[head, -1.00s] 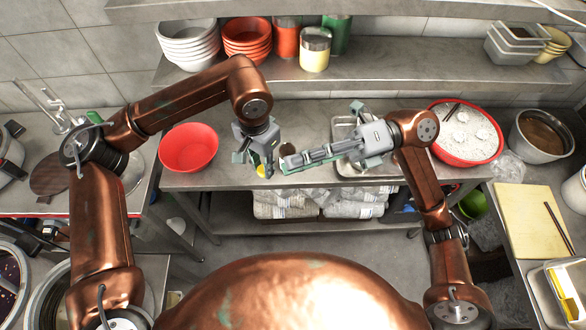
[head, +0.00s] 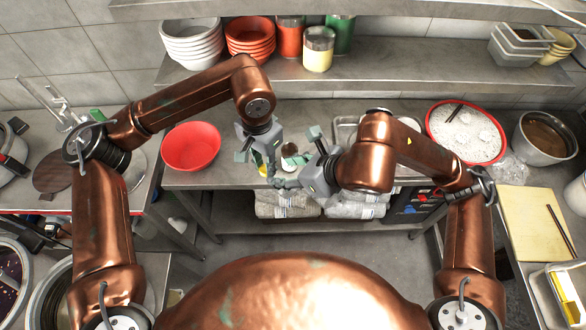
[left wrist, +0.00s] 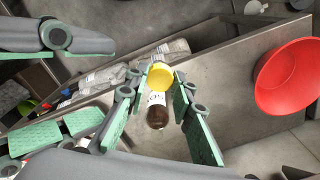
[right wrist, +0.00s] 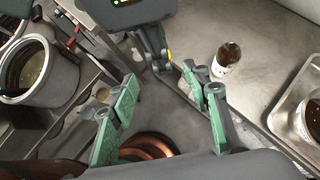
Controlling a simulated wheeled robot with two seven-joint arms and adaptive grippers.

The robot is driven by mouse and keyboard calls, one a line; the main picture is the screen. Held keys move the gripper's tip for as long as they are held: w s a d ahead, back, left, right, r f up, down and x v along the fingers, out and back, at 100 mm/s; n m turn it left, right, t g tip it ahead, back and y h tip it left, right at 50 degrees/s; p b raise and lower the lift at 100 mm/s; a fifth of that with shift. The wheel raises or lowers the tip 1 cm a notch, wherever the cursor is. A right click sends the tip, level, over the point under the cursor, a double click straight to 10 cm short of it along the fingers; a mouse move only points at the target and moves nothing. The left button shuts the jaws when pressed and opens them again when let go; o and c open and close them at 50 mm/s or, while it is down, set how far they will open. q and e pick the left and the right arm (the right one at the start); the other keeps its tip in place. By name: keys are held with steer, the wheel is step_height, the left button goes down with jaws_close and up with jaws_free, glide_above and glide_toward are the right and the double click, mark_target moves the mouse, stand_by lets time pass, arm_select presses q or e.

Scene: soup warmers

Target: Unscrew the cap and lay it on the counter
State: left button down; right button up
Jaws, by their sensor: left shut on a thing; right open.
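The yellow cap (left wrist: 159,76) is between the fingertips of my left gripper (left wrist: 155,88), which is shut on it. In the head view my left gripper (head: 262,160) hangs at the counter's front edge, with the yellow cap (head: 262,171) low at its tips. The brown bottle (right wrist: 227,60) with a white label stands upright on the counter, apart from the cap. It shows in the head view (head: 290,151) between my grippers and beyond the cap in the left wrist view (left wrist: 157,115). My right gripper (right wrist: 160,105) is open and empty, near the counter's front edge.
A red bowl (head: 191,147) stands on the counter (head: 232,183) to the left. A metal tray (right wrist: 308,122) is right of the bottle. A red-rimmed bowl of white powder (head: 466,132) stands farther right. Wrapped packs (head: 287,205) lie on the shelf below.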

mark_target(265, 170)
steer(key=x, duration=0.8)
steer(key=shift+r, duration=0.1)
steer(key=shift+c, duration=0.6)
steer(key=shift+s, duration=0.15)
steer(key=c, duration=0.9)
arm_select(q)
steer(key=c, duration=1.6)
jaws_free()
arm_select(e)
steer(key=shift+a, duration=0.1)
jaws_close()
